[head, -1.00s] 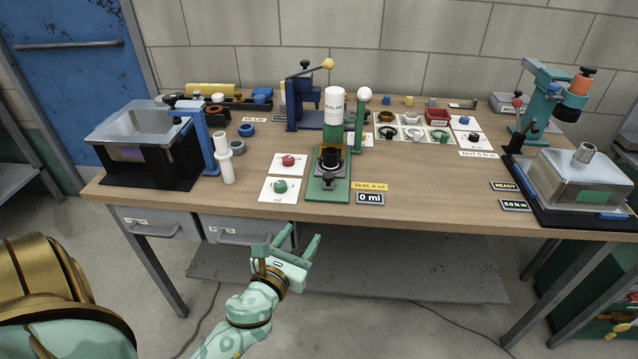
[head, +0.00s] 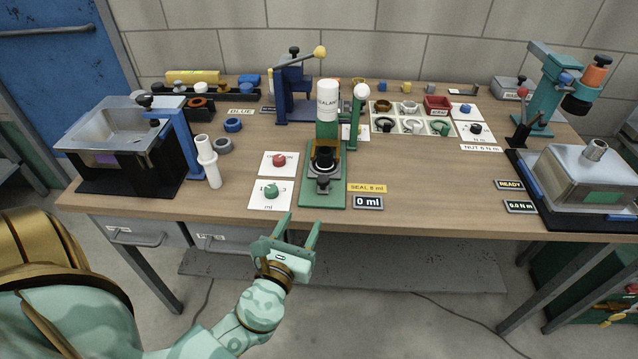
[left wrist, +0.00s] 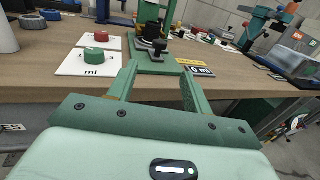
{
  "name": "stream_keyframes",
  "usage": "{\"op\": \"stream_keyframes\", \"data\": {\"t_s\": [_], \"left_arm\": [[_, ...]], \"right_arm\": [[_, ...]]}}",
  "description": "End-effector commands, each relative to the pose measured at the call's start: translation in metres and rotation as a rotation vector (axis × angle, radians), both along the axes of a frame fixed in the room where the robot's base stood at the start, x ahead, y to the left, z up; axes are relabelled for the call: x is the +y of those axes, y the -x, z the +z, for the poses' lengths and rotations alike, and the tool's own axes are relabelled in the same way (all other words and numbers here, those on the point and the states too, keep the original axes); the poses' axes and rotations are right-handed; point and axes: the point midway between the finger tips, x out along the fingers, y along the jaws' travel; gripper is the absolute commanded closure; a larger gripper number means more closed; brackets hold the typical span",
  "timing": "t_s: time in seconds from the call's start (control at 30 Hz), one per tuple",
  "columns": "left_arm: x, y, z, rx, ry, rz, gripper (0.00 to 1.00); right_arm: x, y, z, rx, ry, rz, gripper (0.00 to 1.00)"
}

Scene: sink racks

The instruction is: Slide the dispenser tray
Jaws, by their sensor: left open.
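The green sealant dispenser (head: 318,195) stands near the table's front edge, with a white sealant cartridge (head: 327,100) upright on it. Its small dark tray (head: 322,180) sits low at the front, with a black ring-like part (head: 323,158) above it. In the left wrist view the dispenser's green base (left wrist: 152,66) shows beyond the fingers. My left gripper (head: 303,226) is open and empty, just in front of the table edge, below and slightly left of the dispenser. Its two fingers (left wrist: 158,82) frame the dispenser base in the wrist view. My right gripper is not in view.
White cards with a red button (head: 279,160) and a green button (head: 271,191) lie left of the dispenser. A "0 ml" display (head: 368,202) lies at its right. A white pipe piece (head: 209,160) stands further left. The table's right middle (head: 420,195) is clear.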

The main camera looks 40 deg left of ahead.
Motion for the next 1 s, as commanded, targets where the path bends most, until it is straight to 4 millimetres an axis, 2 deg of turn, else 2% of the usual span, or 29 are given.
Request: {"op": "stream_keyframes", "data": {"t_s": [0.1,0.3,0.5,0.67,0.93,1.0], "left_arm": [[0.009,-0.031,0.003,-0.005,0.000,0.001,0.50],[0.023,-0.079,0.002,-0.003,-0.001,0.000,0.50],[0.032,-0.110,0.000,-0.001,-0.001,-0.001,0.50],[0.035,-0.119,0.000,0.001,0.000,-0.001,0.50],[0.036,-0.121,0.000,0.001,0.000,-0.001,0.50],[0.036,-0.120,0.000,0.001,0.000,-0.001,0.70]], "right_arm": [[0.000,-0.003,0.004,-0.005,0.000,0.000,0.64],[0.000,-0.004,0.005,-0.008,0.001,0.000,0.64],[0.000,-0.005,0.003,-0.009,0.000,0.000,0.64],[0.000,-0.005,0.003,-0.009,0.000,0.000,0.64],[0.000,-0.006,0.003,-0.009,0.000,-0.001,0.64],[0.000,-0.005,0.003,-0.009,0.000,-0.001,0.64]]}}
